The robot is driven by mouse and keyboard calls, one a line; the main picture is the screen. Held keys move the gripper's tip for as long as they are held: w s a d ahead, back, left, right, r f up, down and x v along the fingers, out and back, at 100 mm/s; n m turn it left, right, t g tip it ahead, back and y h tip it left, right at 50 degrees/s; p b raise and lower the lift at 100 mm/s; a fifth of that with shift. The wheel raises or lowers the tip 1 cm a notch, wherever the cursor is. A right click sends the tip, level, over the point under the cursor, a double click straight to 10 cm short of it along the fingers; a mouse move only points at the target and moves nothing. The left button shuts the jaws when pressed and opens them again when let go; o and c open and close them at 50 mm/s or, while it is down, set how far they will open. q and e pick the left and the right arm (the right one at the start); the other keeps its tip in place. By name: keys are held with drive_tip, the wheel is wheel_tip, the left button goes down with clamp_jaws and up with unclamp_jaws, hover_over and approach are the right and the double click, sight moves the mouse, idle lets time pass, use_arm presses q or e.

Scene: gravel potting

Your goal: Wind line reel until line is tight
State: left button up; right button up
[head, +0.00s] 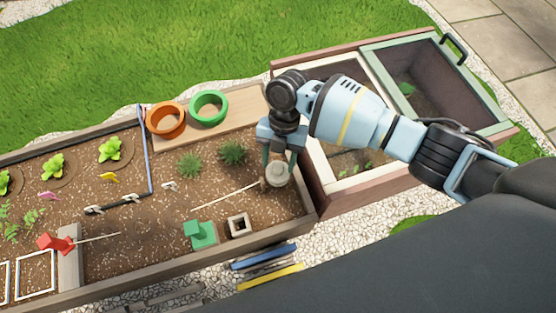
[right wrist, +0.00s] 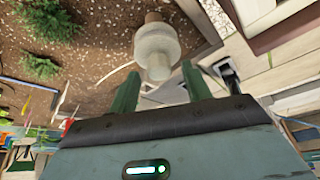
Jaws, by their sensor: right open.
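The line reel (head: 277,174) is a pale grey spool with a brown part, standing at the right end of the soil bed. It also shows in the right wrist view (right wrist: 157,50), just beyond my fingertips. Contact cannot be told. My left gripper is not in view.
Two spiky plants (head: 232,152), a green block (head: 200,234) and a square wooden frame (head: 239,225) are near the line. A cold frame (head: 440,80) stands at the right.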

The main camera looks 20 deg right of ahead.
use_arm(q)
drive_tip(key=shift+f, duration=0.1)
use_arm(e)
drive_tip(key=shift+s+a+f, duration=0.1)
drive_tip(key=shift+s+f, duration=0.05)
drive_tip(key=shift+f, duration=0.2)
drive_tip(key=shift+c, duration=0.2)
drive_tip(key=c, duration=0.9)
drive_tip(key=shift+c, duration=0.2)
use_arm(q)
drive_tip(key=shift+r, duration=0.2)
use_arm(e)
drive_tip(key=m+t+y+p, duration=0.1)
drive_tip(key=m+p, duration=0.3)
drive_tip(key=shift+s+r, duration=0.1)
drive_tip(key=shift+r, duration=0.1)
drive_tip(key=m+t+p, duration=0.1)
drive_tip(key=m+p, duration=0.1)
drive_tip(key=m, duration=0.1)
drive_tip(key=shift+f+m+y, duration=0.1)
drive_tip(key=shift+m+y, duration=0.3)
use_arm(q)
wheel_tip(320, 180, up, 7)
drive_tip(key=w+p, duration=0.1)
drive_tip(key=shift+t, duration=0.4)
use_arm(e)
drive_tip(key=shift+s+m+t, duration=0.1)
drive_tip(key=shift+m+t, duration=0.3)
drive_tip(key=shift+m, duration=0.2)
